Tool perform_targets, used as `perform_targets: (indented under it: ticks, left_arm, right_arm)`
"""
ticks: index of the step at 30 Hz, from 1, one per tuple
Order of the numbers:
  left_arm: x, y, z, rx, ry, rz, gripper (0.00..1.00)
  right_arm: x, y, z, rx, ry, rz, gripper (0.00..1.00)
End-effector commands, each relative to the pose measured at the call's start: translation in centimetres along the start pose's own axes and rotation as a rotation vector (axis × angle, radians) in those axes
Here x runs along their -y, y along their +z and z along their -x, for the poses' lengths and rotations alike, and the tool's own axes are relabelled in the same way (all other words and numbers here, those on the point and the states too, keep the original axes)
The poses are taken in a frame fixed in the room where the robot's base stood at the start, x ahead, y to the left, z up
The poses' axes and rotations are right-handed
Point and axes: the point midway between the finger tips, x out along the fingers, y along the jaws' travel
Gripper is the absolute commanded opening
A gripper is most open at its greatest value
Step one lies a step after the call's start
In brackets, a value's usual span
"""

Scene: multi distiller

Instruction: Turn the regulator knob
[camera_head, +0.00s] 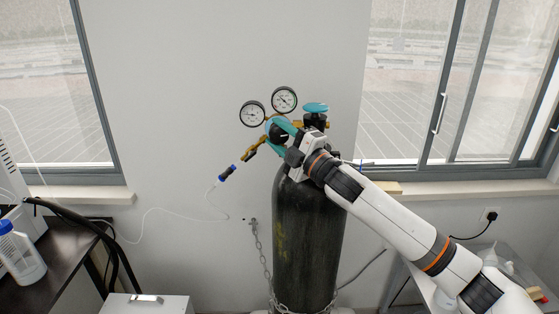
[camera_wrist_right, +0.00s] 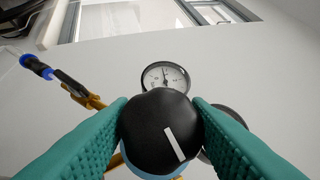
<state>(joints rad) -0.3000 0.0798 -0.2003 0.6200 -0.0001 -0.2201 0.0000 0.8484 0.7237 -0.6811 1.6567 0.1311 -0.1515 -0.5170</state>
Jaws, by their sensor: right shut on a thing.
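The black regulator knob (camera_wrist_right: 158,130) with a white mark fills the middle of the right wrist view; its mark is tilted, its top leaning left. In the head view the knob (camera_head: 279,133) is partly covered by my right gripper (camera_head: 279,127). My right gripper (camera_wrist_right: 160,128) has its teal fingers on both sides of the knob, shut on it. The regulator's two gauges (camera_head: 253,113) and (camera_head: 284,99) stand above the knob, and one gauge also shows behind it in the wrist view (camera_wrist_right: 165,77). My left gripper is not in view.
A dark gas cylinder (camera_head: 308,240) stands against the wall below the regulator, with a chain (camera_head: 262,250) beside it. A teal-topped valve (camera_head: 316,108) is right of the knob. A hose with a blue connector (camera_head: 228,172) hangs left. A bottle (camera_head: 20,255) stands at far left.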

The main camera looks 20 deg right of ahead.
Motion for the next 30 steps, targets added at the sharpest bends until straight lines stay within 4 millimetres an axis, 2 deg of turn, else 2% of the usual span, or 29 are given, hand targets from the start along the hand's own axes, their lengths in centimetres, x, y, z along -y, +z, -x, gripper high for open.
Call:
perform_targets:
  ticks: [1,15,21,30]
  left_arm:
    - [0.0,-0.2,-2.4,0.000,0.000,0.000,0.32]
    - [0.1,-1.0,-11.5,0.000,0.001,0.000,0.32]
    - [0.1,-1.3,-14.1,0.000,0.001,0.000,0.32]
    - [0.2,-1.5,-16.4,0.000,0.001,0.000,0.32]
  right_arm:
    - [-1.4,-0.1,0.3,-0.002,-0.034,-0.035,0.20]
    - [-1.2,0.0,0.1,-0.033,-0.347,-0.355,0.20]
    - [-0.9,0.1,0.0,-0.045,-0.468,-0.476,0.20]
    - [-0.6,0.1,-0.1,-0.059,-0.600,-0.608,0.20]
